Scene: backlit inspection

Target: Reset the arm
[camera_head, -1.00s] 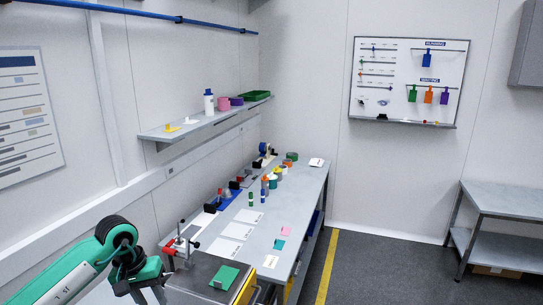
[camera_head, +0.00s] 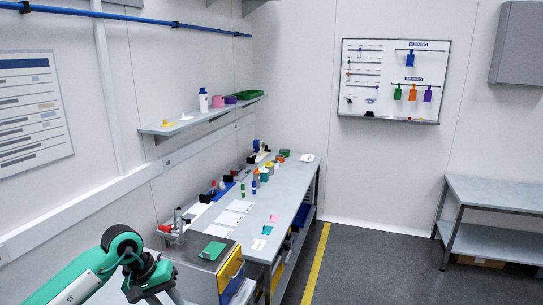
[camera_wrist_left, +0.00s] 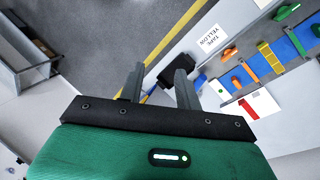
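My left arm (camera_head: 122,243), green with black joints, comes in at the bottom left of the head view, beside the near end of the bench. Its fingers do not show there. My right arm and right gripper are in neither view.
A long grey bench (camera_head: 262,208) with small parts runs along the left wall, under a shelf (camera_head: 190,124). A grey box with a green plate (camera_head: 214,251) stands at its near end. Another table (camera_head: 500,195) stands right. The floor between (camera_head: 385,262) is clear.

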